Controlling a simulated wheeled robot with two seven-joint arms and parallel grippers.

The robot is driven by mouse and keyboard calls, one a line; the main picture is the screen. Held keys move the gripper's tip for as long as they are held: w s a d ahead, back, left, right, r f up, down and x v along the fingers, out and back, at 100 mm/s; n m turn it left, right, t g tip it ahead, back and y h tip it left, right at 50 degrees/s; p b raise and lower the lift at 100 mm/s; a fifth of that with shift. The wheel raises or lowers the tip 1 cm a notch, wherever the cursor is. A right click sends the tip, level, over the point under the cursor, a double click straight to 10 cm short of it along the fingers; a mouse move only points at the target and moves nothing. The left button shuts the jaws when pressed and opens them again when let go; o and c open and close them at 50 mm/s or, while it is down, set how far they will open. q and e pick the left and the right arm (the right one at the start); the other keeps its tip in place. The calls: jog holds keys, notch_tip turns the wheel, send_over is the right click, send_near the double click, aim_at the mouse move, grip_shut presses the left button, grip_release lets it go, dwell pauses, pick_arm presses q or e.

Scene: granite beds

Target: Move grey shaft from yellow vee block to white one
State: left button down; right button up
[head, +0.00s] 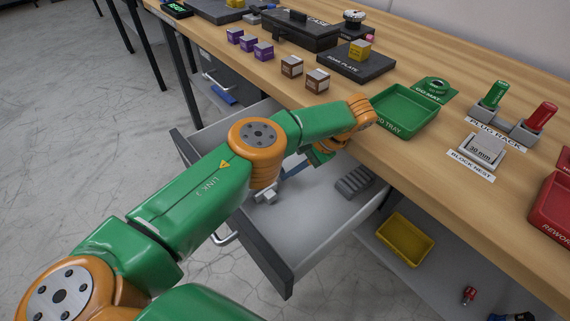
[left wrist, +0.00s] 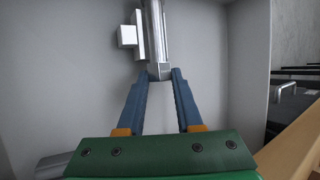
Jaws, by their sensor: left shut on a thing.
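My left gripper (head: 288,174) reaches down into the open drawer (head: 310,222). In the left wrist view its blue fingers (left wrist: 160,76) are closed on the end of a long grey metal piece (left wrist: 156,38), with a small pale block beside it. The far part of the piece runs out of that view; in the head view a small grey part (head: 267,194) shows below the fingers, much of it hidden by my arm. I cannot tell that it is the grey shaft. I make out no yellow or white vee block for certain. My right gripper is not in view.
A grey stepped block (head: 354,181) lies in the drawer's right part. On the bench are a green tray (head: 402,112), a plug rack (head: 508,126), a block nest (head: 470,166) and a sine plate (head: 345,66) bearing a yellow block (head: 360,50). A yellow bin (head: 404,240) stands below.

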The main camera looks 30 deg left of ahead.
pick_arm(q)
jog(key=shift+f+b, duration=0.25)
jog(key=shift+b, duration=0.1)
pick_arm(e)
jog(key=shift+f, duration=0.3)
pick_arm(q)
jog(key=c, duration=0.5)
grip_release()
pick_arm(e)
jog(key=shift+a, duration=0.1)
